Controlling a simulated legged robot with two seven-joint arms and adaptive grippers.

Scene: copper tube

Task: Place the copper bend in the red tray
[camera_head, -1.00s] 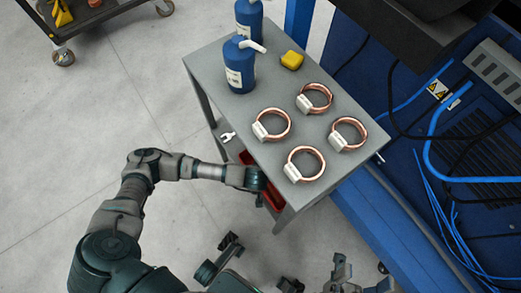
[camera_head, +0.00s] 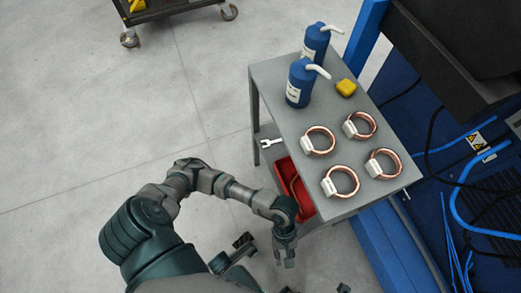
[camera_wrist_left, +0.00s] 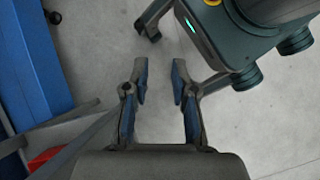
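The red tray (camera_head: 308,206) sits on the lower shelf of the grey table, partly hidden under the tabletop. A thin copper-coloured curved piece, which looks like the copper bend (camera_head: 294,184), shows inside it. A red corner, probably the tray, also shows in the left wrist view (camera_wrist_left: 44,158). My left gripper (camera_head: 284,262) is outside the table, in front of the tray and apart from it. In the left wrist view my left gripper (camera_wrist_left: 160,72) has its blue-padded fingers apart, with only floor between them.
Several copper coils with white tags (camera_head: 341,182) lie on the grey tabletop (camera_head: 280,78). Two blue bottles (camera_head: 300,84) and a yellow object (camera_head: 346,88) stand behind them. Blue machinery is at right; floor at left is clear.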

